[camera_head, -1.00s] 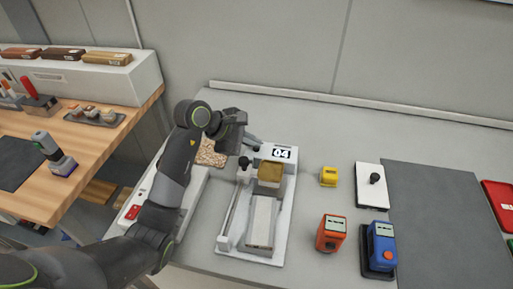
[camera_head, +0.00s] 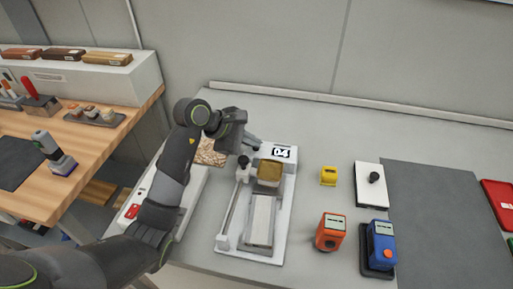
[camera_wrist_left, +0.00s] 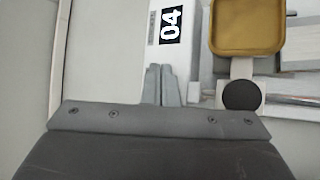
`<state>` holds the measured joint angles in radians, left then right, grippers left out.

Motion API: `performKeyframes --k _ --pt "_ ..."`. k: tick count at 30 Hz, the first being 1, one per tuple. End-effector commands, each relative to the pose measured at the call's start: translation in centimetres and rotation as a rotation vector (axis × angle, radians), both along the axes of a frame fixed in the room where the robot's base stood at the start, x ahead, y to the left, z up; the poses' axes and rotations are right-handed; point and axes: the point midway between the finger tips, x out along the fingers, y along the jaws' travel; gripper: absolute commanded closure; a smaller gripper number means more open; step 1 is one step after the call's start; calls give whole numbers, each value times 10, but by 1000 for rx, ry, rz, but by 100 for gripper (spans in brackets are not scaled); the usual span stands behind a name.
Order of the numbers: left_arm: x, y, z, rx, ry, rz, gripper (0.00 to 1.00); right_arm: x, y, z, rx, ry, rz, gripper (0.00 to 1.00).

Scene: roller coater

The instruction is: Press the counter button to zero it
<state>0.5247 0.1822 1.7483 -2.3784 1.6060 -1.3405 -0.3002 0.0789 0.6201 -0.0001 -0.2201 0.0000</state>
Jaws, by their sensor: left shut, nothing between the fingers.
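The counter (camera_head: 267,151) is a white housing at the far end of a white coating device. Its black-and-white display (camera_head: 282,153) reads 04. The same display shows in the left wrist view (camera_wrist_left: 171,24). I cannot make out a separate button in either view. My left gripper (camera_head: 257,146) is shut and empty, its fingertips close to the counter's left end. In the left wrist view the closed fingers (camera_wrist_left: 162,82) point toward the pale housing beside the display. I cannot tell whether they touch it. My right gripper is not in view.
A black knob (camera_head: 243,161) and a tan-topped block (camera_head: 270,171) sit close to the gripper on the device. A yellow block (camera_head: 328,175), an orange device (camera_head: 330,231) and a blue device (camera_head: 381,243) stand to the right. The grey bench behind the counter is clear.

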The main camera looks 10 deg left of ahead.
Motion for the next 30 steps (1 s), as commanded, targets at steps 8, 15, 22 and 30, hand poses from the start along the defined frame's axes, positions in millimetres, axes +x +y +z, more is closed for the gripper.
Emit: performKeyframes --k 8,15,22,30 --pt "2 1 17 4 -9 -1 100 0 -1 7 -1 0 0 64" --pt "2 1 42 4 -10 -1 100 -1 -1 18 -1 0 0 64" --pt "1 1 55 3 -8 0 100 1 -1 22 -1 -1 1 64" --pt "1 1 54 3 -8 0 100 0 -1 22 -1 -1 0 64"
